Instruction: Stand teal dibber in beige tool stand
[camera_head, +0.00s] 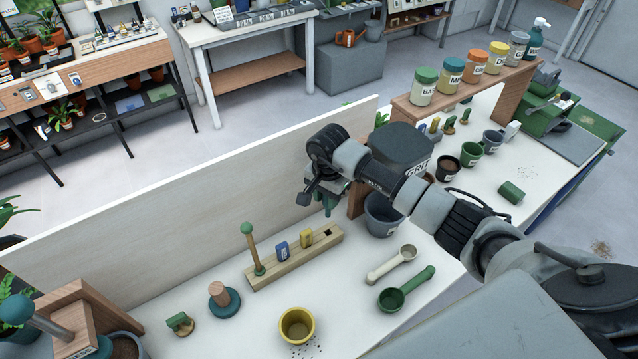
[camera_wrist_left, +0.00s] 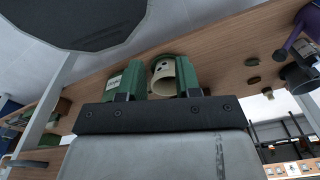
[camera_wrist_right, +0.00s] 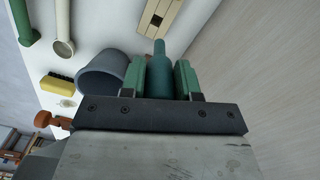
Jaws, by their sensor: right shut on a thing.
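My right gripper (camera_head: 322,196) is shut on the teal dibber and holds it above the table, beyond the right end of the stand. The dibber (camera_wrist_right: 159,76) shows between the green fingers (camera_wrist_right: 159,85) in the right wrist view, narrow end pointing away. The beige tool stand (camera_head: 270,277) is a long wooden block on the table. It holds a green-knobbed wooden tool (camera_head: 253,248), a blue piece (camera_head: 282,251) and a yellow piece (camera_head: 306,238). A dark square hole shows at its right end. My left gripper (camera_wrist_left: 158,82) is open, seen only in its wrist view.
A grey pot (camera_head: 382,215) stands close to my right gripper. A cream scoop (camera_head: 391,264), a green scoop (camera_head: 406,288) and a yellow pot (camera_head: 297,326) lie in front of the stand. A pale upright panel (camera_head: 200,195) runs behind it.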

